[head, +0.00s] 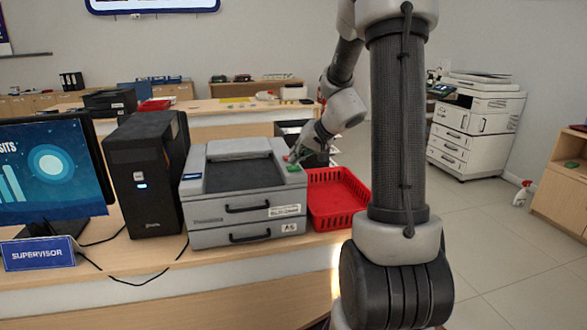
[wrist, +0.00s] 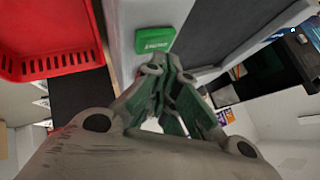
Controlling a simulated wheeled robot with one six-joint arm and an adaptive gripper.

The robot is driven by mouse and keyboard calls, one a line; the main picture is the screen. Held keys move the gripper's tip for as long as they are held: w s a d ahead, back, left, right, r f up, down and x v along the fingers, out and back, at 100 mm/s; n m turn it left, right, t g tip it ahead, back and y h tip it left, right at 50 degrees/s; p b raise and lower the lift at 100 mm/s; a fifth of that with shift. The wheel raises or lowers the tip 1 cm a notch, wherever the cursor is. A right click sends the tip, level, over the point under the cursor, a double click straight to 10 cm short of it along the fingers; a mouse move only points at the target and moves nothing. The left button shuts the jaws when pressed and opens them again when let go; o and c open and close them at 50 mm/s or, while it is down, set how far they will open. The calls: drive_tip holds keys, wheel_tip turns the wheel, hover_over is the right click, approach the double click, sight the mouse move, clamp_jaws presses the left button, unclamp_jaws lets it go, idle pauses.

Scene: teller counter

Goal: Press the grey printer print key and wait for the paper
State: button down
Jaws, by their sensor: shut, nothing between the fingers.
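The grey printer (head: 222,214) stands on the counter, with a dark recessed top and two front drawers with black handles. Its green print key (head: 293,168) is on the right side of the top; the key also shows in the wrist view (wrist: 155,40) with small white lettering. My gripper (head: 291,158) is shut and empty, its fingertips close to the key. In the wrist view the fingertips (wrist: 171,66) lie just below the key in the picture. I cannot tell whether they touch it. I see no printed sheet on the printer.
An empty red basket (head: 338,226) stands against the printer's right side. A black computer tower (head: 148,190), a monitor (head: 50,170) and a blue supervisor sign (head: 39,254) stand to the left. Cables lie on the counter before the tower. A larger white copier (head: 480,125) stands behind right.

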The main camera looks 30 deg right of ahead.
sight(296, 166)
drive_tip(key=shift+f, duration=0.55)
idle(0.7)
drive_tip(key=shift+r, duration=0.9)
drive_tip(key=shift+r, duration=2.5)
